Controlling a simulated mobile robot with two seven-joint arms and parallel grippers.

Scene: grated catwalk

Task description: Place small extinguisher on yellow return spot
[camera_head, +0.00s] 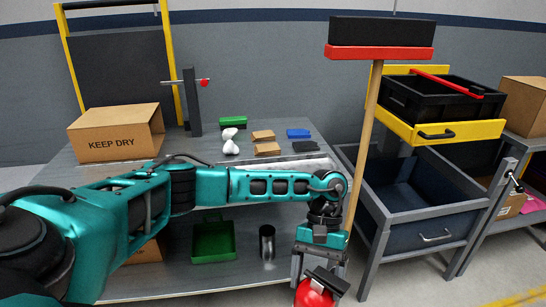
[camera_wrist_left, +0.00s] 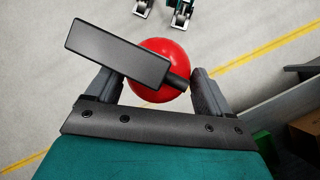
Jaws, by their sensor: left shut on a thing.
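The small extinguisher (camera_head: 312,294) is red with a black top and shows at the bottom edge of the head view, its lower part cut off. In the left wrist view its round red body (camera_wrist_left: 158,60) sits between the two fingers, under a black handle (camera_wrist_left: 115,52). My left gripper (camera_head: 320,277) points down and is shut on the extinguisher, holding it in front of the bench. It also shows in the left wrist view (camera_wrist_left: 155,88). I cannot make out the yellow return spot in either view. My right gripper is not in view.
A grey bench (camera_head: 95,155) carries a "KEEP DRY" box (camera_head: 118,135) and small items. A broom (camera_head: 380,40) stands upright near my left wrist. A grey cart (camera_head: 415,205) with bins is at right. A yellow floor line (camera_wrist_left: 245,65) crosses open floor.

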